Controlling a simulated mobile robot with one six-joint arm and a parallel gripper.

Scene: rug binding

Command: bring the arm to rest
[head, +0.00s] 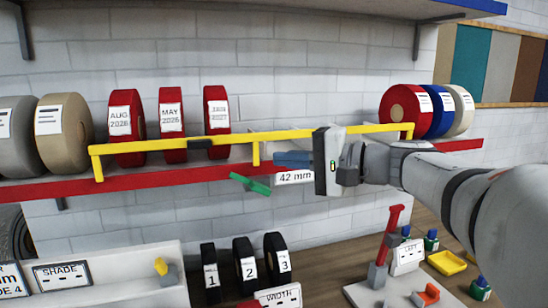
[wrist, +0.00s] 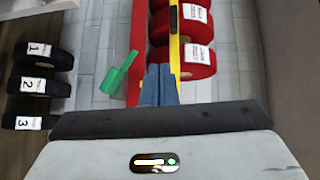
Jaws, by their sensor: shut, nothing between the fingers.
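My gripper (head: 279,159) reaches in from the right in the head view, in front of the red-edged shelf (head: 60,190). Its blue-grey fingers point left, closed together and empty. They are just below the yellow rail (head: 330,133) and close to the 42 mm label (head: 295,177). In the wrist view the shut fingertips (wrist: 159,68) lie over the shelf edge, beside the yellow rail (wrist: 174,50). I cannot tell whether they touch the rail. A green piece (head: 250,184) sits left of and below the fingertips; it also shows in the wrist view (wrist: 120,72).
Red rolls (head: 173,122) with date labels stand behind the rail. Red, blue and cream rolls (head: 460,110) stand at the right end. Black numbered rolls (head: 245,265) stand below. A red-handled tool (head: 392,235) rises from the bench at lower right. An upper shelf (head: 300,8) runs overhead.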

